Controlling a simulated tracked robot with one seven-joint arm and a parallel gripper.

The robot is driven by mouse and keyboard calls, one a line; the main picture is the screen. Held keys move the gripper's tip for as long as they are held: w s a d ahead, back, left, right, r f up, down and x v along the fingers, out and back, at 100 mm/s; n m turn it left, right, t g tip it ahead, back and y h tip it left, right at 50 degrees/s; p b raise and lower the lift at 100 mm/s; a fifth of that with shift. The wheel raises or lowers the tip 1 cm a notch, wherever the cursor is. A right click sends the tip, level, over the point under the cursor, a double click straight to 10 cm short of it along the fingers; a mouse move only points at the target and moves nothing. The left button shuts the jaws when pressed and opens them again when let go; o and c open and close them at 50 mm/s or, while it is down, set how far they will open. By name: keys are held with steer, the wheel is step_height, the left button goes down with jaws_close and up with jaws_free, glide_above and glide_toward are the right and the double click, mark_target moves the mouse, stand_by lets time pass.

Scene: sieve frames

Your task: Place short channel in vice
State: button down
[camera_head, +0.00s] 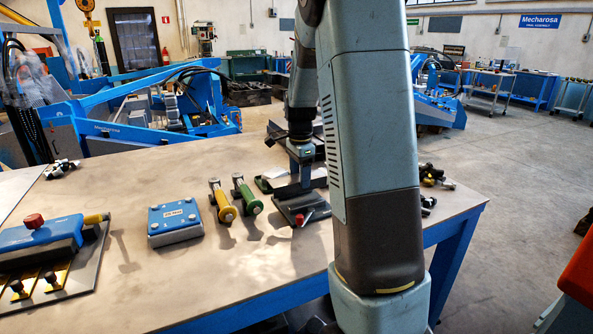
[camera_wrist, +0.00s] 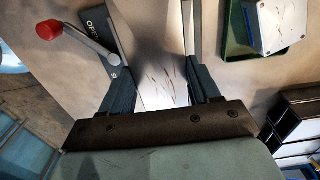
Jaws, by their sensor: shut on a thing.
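My gripper (camera_wrist: 160,78) is shut on the short channel (camera_wrist: 163,92), a pale grey metal piece with rusty scratches between the two spread fingers. A thin upright edge rises beside the right finger. The vice (camera_head: 292,199) is a dark block near the table's front right, with a red-tipped handle (camera_head: 299,219). In the wrist view, the red knob and grey lever (camera_wrist: 88,43) lie left of the fingers, beside a dark lettered part. In the head view my gripper (camera_head: 304,178) is over or just behind the vice; whether the channel touches it is unclear.
A green tray (camera_wrist: 237,45) with a metal block (camera_wrist: 276,24) lies right of my gripper in the wrist view, with dark channel pieces (camera_wrist: 290,122) nearer. Green (camera_head: 246,194) and yellow (camera_head: 222,201) handled tools and a blue box (camera_head: 174,221) stand left of the vice.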

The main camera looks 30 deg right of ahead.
steer(key=shift+s+d+f, duration=0.1)
steer(key=shift+s+f, duration=0.05)
steer(key=shift+f, duration=1.55)
steer(key=shift+f, duration=0.6)
steer(key=shift+c, duration=1.2)
jaws_free()
step_height(320, 180, up, 12)
steer(key=shift+r, duration=0.25)
steer(key=s+a+r+n+t, duration=0.1)
steer(key=s+a+r+n, duration=0.3)
steer(key=s, duration=0.2)
steer(key=s+a+r+n+t, duration=0.2)
steer(key=s+a+r+n, duration=0.2)
steer(key=s, duration=0.3)
steer(key=s+a+f+n+t, duration=0.1)
steer(key=s+a+n, duration=0.4)
steer(key=s+n, duration=0.5)
steer(key=shift+s+a+t, duration=0.2)
steer(key=shift+s+t, duration=0.6)
steer(key=shift+s, duration=1.5)
